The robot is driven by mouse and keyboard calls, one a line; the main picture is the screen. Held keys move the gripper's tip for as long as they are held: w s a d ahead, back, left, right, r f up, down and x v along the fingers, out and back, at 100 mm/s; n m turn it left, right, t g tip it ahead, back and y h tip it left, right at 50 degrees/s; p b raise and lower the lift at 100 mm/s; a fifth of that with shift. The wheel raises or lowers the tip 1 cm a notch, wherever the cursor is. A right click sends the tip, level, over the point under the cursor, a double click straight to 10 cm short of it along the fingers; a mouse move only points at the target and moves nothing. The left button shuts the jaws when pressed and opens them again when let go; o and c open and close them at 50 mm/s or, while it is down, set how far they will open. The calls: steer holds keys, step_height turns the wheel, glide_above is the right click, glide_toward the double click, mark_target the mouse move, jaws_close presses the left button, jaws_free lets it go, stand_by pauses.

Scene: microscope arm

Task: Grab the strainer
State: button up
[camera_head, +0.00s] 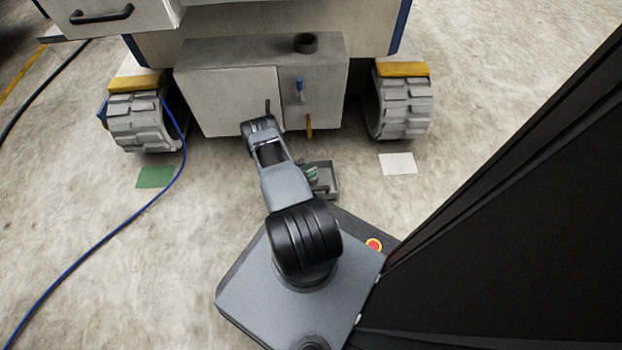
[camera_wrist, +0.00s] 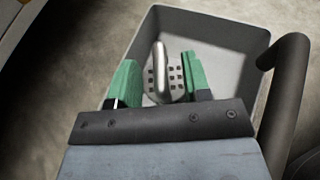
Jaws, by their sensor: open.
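The strainer (camera_wrist: 165,78) shows in the wrist view as a pale plate with rows of dark holes and an upright grey grip. It is inside a grey open-topped bin (camera_wrist: 235,42), which also shows in the head view (camera_head: 331,191) on the floor beside my arm. My gripper (camera_wrist: 160,72) has green fingers and is open, one finger on each side of the strainer's grip, with gaps visible. Its green fingers (camera_head: 312,173) also show over the bin in the head view. The strainer cannot be made out in the head view. Contact depth is unclear.
A wheeled machine stands ahead, with a grey box (camera_head: 228,100) low between its treaded wheels. The box has a dark round port (camera_head: 306,42), a blue-handled part (camera_head: 299,84) and a yellow lever (camera_head: 309,125). A green patch (camera_head: 155,177), a white patch (camera_head: 398,164) and a blue cable (camera_head: 100,243) lie on the floor.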

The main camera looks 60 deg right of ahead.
steer(key=shift+x, duration=0.85)
steer(key=shift+c, duration=0.3)
jaws_close()
